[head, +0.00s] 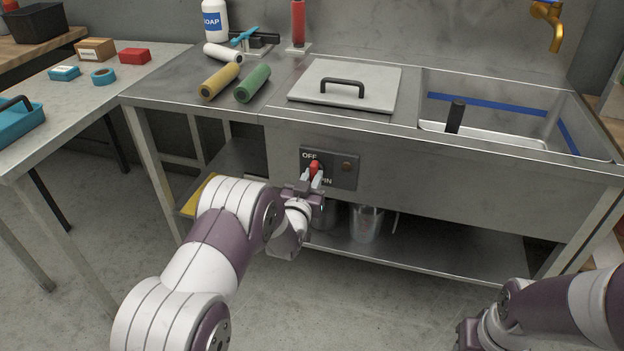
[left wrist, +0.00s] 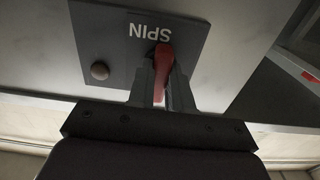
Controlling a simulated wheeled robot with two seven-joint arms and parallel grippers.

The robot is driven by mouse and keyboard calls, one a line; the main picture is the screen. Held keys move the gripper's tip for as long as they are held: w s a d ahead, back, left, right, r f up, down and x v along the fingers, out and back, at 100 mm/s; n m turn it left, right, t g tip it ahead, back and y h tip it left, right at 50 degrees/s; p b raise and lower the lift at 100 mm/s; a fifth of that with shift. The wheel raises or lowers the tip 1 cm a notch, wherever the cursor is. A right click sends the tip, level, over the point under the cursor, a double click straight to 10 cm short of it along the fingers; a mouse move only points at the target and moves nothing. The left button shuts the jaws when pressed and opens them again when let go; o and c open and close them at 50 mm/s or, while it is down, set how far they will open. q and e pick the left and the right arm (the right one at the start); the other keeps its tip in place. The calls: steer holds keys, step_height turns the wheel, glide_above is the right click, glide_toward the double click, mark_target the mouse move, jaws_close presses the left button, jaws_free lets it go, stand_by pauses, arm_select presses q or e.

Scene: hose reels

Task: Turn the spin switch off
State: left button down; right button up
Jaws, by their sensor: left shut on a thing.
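The spin switch is a red lever (head: 314,167) on a dark panel (head: 343,172) on the front of the steel sink bench. The panel reads OFF above the lever and, partly hidden, SPIN below it. My left gripper (head: 312,176) is at the panel, shut on the red lever. In the left wrist view the red lever (left wrist: 163,65) sits between the two fingers (left wrist: 162,85), with SPIN upside down beside it. A round brownish button or lamp (head: 347,167) is right of the lever. My right arm shows at the lower right; its fingertips are not visible.
The bench top holds a lid with a black handle (head: 342,84), yellow and green rolls (head: 253,83) and a soap bottle (head: 215,20). A sink basin (head: 500,112) is at the right. Clear containers (head: 366,224) stand on the lower shelf. A side table (head: 130,72) is at the left.

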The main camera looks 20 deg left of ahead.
stand_by(0.3)
arm_select(q)
steer(key=c, duration=1)
jaws_free()
steer(key=shift+c, duration=0.2)
steer(key=shift+s, duration=0.15)
steer(key=s+p, duration=0.2)
steer(key=s, duration=1)
steer(key=shift+s+a+p, duration=0.2)
steer(key=shift+s+p, duration=0.05)
steer(key=shift+p, duration=0.1)
